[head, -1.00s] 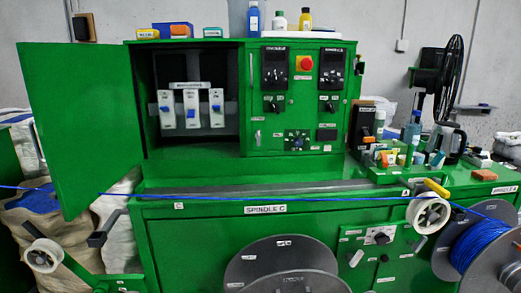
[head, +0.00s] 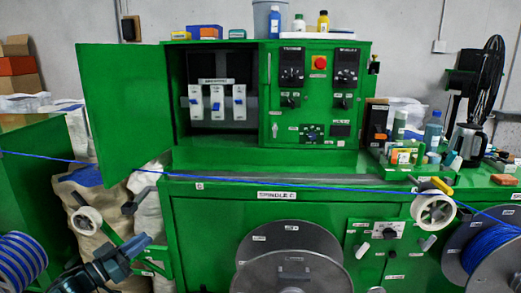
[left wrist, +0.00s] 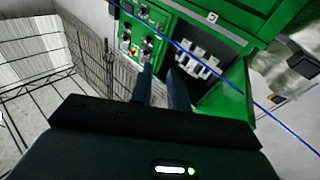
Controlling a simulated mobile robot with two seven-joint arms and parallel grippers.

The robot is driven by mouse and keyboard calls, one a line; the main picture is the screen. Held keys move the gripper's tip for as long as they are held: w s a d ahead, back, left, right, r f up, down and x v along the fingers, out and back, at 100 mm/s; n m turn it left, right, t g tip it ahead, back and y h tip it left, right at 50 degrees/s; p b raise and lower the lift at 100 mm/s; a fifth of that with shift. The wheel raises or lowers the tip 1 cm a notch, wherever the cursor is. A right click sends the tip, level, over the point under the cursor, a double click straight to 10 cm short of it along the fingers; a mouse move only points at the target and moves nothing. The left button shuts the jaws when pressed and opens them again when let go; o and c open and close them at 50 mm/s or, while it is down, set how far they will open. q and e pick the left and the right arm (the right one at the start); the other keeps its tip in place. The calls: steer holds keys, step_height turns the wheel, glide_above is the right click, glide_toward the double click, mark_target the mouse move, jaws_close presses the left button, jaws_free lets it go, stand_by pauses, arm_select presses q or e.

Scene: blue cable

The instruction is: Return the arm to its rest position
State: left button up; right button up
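My left gripper (head: 141,248) is at the lower left of the head view, in front of the green machine and below the blue cable (head: 300,188). In the left wrist view its two dark fingers (left wrist: 160,74) stand apart with nothing between them. The cable runs across the machine front, past the right guide roller (head: 433,208) to the blue spool (head: 488,248) at the right. The cable also crosses the left wrist view (left wrist: 240,88), apart from the fingers. My right gripper is in neither view.
The machine's cabinet door (head: 126,115) stands open, showing three breaker switches. A left guide roller (head: 86,220) is close to my left gripper. Another blue spool (head: 20,262) is at the left edge. A wire mesh cage (left wrist: 85,55) shows in the left wrist view.

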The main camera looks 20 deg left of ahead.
arm_select(q)
steer(key=s+d+f+g+y, duration=0.1)
steer(key=s+d+f, duration=0.2)
steer(key=d+f, duration=0.3)
steer(key=s+d+f+n+g+y, duration=0.1)
steer(key=s+d+f, duration=0.25)
steer(key=d, duration=0.35)
steer(key=s+d+f+g+y, duration=0.1)
steer(key=s+d+f, duration=0.2)
steer(key=d+f, duration=0.35)
steer(key=s+d+f+g+y, duration=0.1)
steer(key=s+d+g, duration=0.3)
steer(key=s+d, duration=0.9)
steer(key=shift+s+g, duration=0.4)
steer(key=shift+s, duration=0.55)
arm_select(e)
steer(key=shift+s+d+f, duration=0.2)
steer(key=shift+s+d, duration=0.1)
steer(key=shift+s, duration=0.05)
arm_select(q)
steer(key=shift+d, duration=0.1)
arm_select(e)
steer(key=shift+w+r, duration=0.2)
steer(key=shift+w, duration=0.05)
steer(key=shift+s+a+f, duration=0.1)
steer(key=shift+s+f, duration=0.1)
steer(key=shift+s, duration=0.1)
